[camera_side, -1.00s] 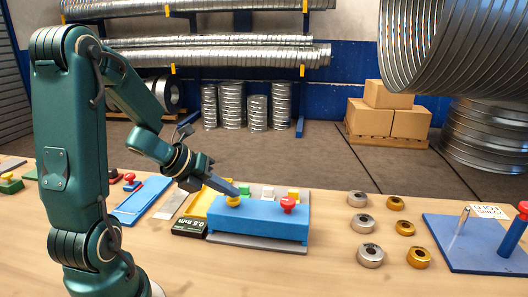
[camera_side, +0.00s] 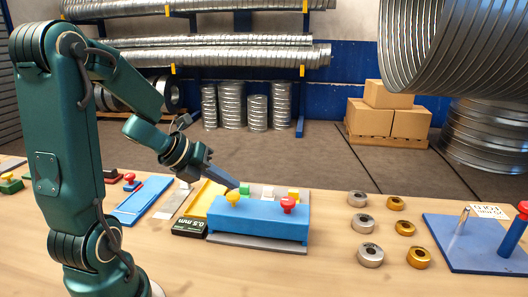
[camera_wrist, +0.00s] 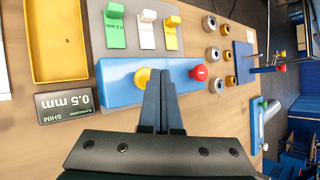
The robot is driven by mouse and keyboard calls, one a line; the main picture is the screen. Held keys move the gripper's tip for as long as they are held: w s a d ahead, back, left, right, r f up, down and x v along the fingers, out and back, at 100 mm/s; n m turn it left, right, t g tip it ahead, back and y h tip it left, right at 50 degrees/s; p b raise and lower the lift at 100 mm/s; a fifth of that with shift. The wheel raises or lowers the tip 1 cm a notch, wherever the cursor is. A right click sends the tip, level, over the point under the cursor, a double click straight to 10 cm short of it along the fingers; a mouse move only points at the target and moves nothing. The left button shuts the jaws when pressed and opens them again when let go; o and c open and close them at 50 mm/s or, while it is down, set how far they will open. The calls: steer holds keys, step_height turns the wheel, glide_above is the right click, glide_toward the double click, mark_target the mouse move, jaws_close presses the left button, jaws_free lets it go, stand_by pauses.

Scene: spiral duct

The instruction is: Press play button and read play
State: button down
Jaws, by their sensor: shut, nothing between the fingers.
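A long blue block (camera_side: 262,222) lies on a grey plate on the bench. A yellow button (camera_side: 233,196) stands at its left end and a red mushroom-shaped button (camera_side: 288,204) at its right end. My gripper (camera_side: 235,186) is shut and empty, its fingertips just above and behind the yellow button; I cannot tell if they touch it. In the wrist view the fingers (camera_wrist: 163,74) reach over the blue block (camera_wrist: 120,90) between the yellow button (camera_wrist: 142,77), partly hidden by them, and the red button (camera_wrist: 199,72), nearer the yellow one.
Green (camera_wrist: 114,12), white (camera_wrist: 148,16) and yellow (camera_wrist: 172,21) shim pieces stand behind the block. A black 0.5 mm box (camera_side: 189,227) and a yellow tray (camera_side: 203,200) lie left. Several rings (camera_side: 370,255) and a blue board (camera_side: 470,243) lie right.

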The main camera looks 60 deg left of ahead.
mark_target(228, 197)
steer(key=shift+r, duration=2.55)
